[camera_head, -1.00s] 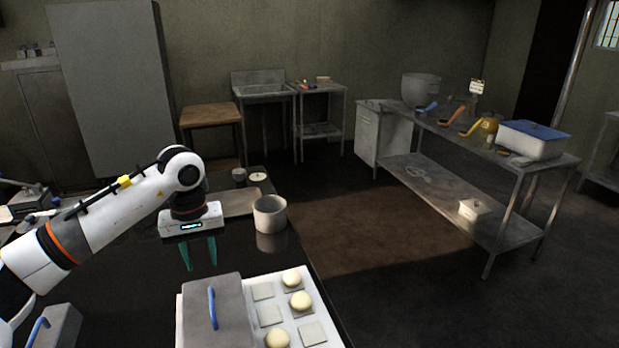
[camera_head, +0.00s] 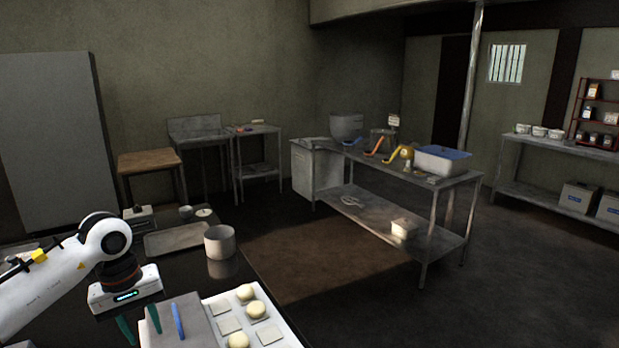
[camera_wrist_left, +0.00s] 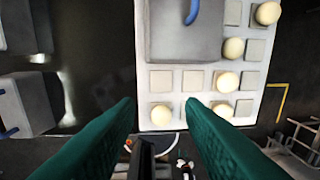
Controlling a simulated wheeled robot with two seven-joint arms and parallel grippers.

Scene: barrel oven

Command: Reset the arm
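My left gripper (camera_head: 141,332) is at the lower left of the head view, over the dark counter. Its two green fingers are apart with nothing between them. In the left wrist view the open fingers (camera_wrist_left: 160,102) point towards the near edge of a white tray (camera_wrist_left: 207,95) with pale dough balls (camera_wrist_left: 228,82) on some of its square pads. A grey block with a blue handle (camera_wrist_left: 184,32) covers part of this tray. In the head view the block (camera_head: 190,326) is close beside the fingers; I cannot tell whether they touch. My right gripper is in neither view.
A round grey pot (camera_head: 220,242) and a flat tray (camera_head: 176,239) stand on the counter beyond the gripper. More grey blocks (camera_wrist_left: 25,103) lie left in the wrist view. A steel table (camera_head: 440,187) with utensils stands across open floor (camera_head: 320,255).

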